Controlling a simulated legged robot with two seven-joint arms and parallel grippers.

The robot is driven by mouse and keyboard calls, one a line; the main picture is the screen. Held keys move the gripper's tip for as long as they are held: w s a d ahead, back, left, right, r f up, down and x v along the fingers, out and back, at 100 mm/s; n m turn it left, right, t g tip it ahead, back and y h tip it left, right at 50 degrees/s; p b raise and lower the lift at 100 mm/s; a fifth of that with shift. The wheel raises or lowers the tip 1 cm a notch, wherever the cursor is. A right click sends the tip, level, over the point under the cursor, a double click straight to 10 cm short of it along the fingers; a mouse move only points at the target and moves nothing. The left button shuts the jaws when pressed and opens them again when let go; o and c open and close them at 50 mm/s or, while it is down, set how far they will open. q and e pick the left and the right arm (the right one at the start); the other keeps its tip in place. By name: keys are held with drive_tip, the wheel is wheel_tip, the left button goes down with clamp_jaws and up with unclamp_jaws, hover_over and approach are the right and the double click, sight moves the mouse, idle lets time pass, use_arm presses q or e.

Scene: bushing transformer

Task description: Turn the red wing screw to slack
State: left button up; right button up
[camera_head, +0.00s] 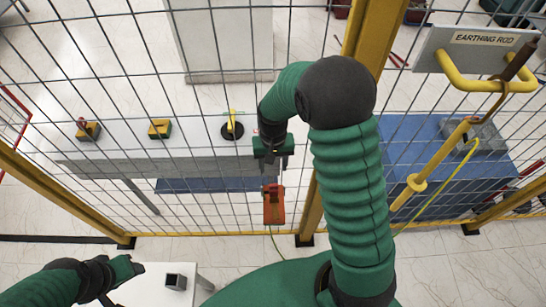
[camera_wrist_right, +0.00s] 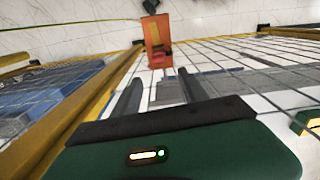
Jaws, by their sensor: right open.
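An orange-red clamp-like piece (camera_head: 274,208) hangs upright at the fence, in the middle of the head view. It also shows in the right wrist view (camera_wrist_right: 155,32), beyond the fingertips. A small red part (camera_head: 271,188) is at its upper end; I cannot make out clearly whether this is the wing screw. My right gripper (camera_head: 271,166) is just above the piece in the head view, pointing at it. In the right wrist view its two fingers (camera_wrist_right: 158,82) are apart with nothing between them. My left gripper (camera_head: 124,272) is at the lower left, away from the piece; its jaws are unclear.
A wire fence with a yellow post (camera_head: 368,32) stands in front of me. A yellow earthing rod (camera_head: 440,155) leans on the right under a sign (camera_head: 480,40). A small box (camera_head: 176,281) sits low left.

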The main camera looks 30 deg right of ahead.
wheel_tip(320, 180, up, 6)
drive_tip(key=shift+f, duration=0.2)
